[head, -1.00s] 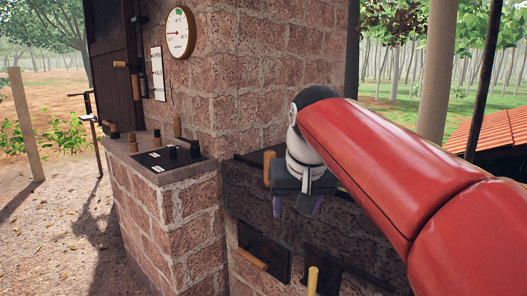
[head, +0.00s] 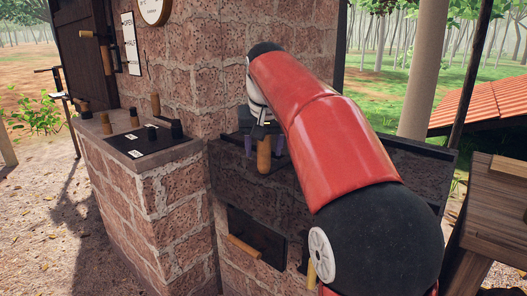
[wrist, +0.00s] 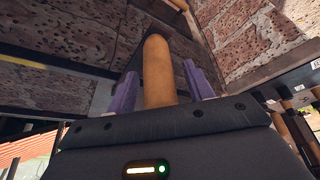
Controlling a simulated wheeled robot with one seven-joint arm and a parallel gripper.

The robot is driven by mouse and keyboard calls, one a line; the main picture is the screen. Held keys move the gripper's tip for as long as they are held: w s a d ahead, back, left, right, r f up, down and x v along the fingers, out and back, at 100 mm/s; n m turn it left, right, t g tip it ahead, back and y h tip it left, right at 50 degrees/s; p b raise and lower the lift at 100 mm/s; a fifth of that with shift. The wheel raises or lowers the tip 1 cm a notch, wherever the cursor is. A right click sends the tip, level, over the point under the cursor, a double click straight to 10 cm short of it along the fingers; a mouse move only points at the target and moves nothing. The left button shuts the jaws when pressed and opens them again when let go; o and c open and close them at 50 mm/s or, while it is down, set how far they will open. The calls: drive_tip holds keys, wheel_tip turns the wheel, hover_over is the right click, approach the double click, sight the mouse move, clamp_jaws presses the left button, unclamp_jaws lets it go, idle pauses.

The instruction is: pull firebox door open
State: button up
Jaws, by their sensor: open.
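A wooden upright handle (head: 264,156) stands at the front of a dark metal panel (head: 425,170) on the brick oven's front. I cannot tell for sure whether this panel is the firebox door. My gripper (head: 263,147) is open around the handle, one purple finger on each side. In the wrist view the handle (wrist: 158,72) rises between the two purple fingers of my gripper (wrist: 158,85), with small gaps showing. Below, a dark hatch (head: 268,236) carries a slanted wooden handle (head: 245,247). My red arm hides part of the oven front.
A brick ledge (head: 160,165) with a dark plate and several wooden and black knobs is at the left. A wooden table (head: 495,220) stands at the right. Another wooden handle (head: 311,272) shows low beside my arm. Open ground lies to the left.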

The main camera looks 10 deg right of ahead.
drive_tip(key=shift+w+f, duration=0.15)
drive_tip(key=shift+f, duration=0.2)
clamp_jaws()
drive_tip(key=s+d+b, duration=0.1)
drive_tip(key=s+d, duration=0.8)
drive_tip(key=s, duration=0.3)
drive_tip(key=s+d+b, duration=0.2)
drive_tip(key=s+d, duration=0.6)
drive_tip(key=s, duration=0.4)
drive_tip(key=shift+s+d, duration=0.2)
drive_tip(key=shift+d, duration=0.2)
unclamp_jaws()
